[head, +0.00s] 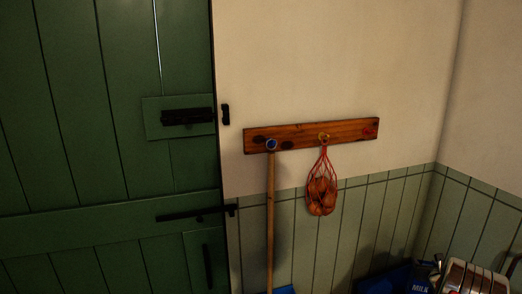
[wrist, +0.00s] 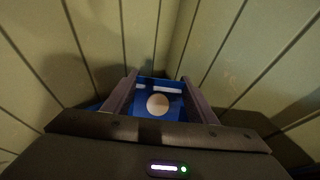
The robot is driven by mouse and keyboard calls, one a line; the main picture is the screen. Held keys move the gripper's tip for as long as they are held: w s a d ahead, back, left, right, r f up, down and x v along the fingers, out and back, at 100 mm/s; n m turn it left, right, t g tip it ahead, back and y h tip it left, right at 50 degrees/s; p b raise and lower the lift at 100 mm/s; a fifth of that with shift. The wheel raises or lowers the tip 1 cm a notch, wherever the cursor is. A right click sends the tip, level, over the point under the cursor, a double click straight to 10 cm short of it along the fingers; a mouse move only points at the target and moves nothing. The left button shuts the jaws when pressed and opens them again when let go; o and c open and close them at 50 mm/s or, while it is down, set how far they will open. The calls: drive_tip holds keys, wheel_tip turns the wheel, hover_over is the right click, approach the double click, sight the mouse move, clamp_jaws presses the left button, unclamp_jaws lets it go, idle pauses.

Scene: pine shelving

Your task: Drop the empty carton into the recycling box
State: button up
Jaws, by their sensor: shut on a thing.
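The carton (head: 421,287) is blue with the white word MILK, at the bottom right of the head view, cut off by the frame edge. In the wrist view the carton (wrist: 147,89) shows blue with white patches and a pale round spot. My gripper (wrist: 159,78) is shut on it, one dark finger on each side. In the head view my gripper (head: 436,267) is only partly seen, just above the carton. A dark blue surface (head: 382,284) left of the carton may be the recycling box; its opening is out of view.
A wooden peg rail (head: 350,133) holds a long pole (head: 270,220) and a red net of onions (head: 321,192). A blue piece (head: 285,290) shows by the pole's foot. A green door (head: 110,100) stands left. Green panelled walls (wrist: 225,50) meet in a corner close ahead.

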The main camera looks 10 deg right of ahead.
drive_tip(key=shift+f, duration=1)
drive_tip(key=o, duration=1.4)
drive_tip(key=v, duration=1.4)
drive_tip(key=shift+f, duration=0.1)
